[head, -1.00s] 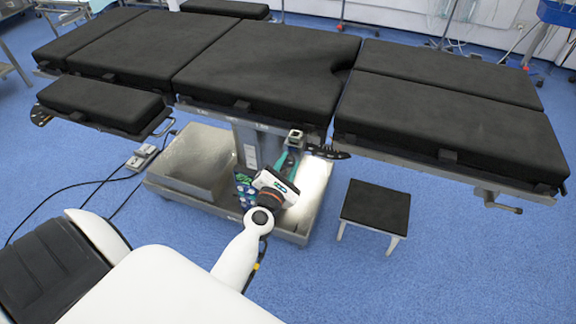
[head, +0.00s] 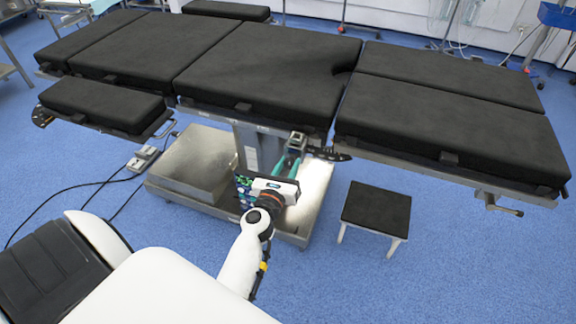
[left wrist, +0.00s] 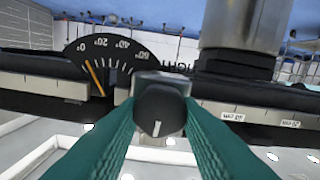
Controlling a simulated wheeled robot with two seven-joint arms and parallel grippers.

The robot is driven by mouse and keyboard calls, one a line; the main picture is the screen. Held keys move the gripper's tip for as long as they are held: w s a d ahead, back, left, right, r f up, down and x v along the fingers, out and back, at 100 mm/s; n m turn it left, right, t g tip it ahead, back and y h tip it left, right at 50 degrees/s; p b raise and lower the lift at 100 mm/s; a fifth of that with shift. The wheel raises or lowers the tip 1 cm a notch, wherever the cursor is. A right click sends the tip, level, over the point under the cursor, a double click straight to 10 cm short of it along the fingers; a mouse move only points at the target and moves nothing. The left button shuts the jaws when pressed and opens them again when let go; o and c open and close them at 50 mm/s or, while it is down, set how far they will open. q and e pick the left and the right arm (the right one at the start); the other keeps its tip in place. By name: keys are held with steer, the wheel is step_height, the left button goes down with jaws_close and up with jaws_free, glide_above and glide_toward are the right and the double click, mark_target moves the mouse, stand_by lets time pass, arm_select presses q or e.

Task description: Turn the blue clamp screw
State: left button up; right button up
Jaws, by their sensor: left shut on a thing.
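In the left wrist view a dark knob (left wrist: 160,108) with a pale line on its face sits on a grey clamp block on the table's side rail. It looks dark grey to black rather than blue. The two teal fingers of my left gripper (left wrist: 158,122) close on it from both sides. In the head view my left gripper (head: 290,158) reaches up under the near edge of the operating table (head: 262,60), at the small grey clamp (head: 297,138). The knob itself is hidden there. My right gripper is not in view.
A dial scale (left wrist: 102,62) with an orange pointer is beside the clamp, and a metal post (left wrist: 243,25) rises at its right. The table's metal base (head: 195,160) stands below. A black-topped stool (head: 377,207) stands to the right, and cables lie on the floor at left.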

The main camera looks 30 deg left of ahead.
arm_select(q)
steer(key=shift+f+n, duration=0.1)
steer(key=shift+n, duration=0.4)
steer(key=o, duration=1)
steer(key=shift+c, duration=0.2)
step_height(320, 180, up, 10)
steer(key=p, duration=0.9)
steer(key=shift+p, duration=0.35)
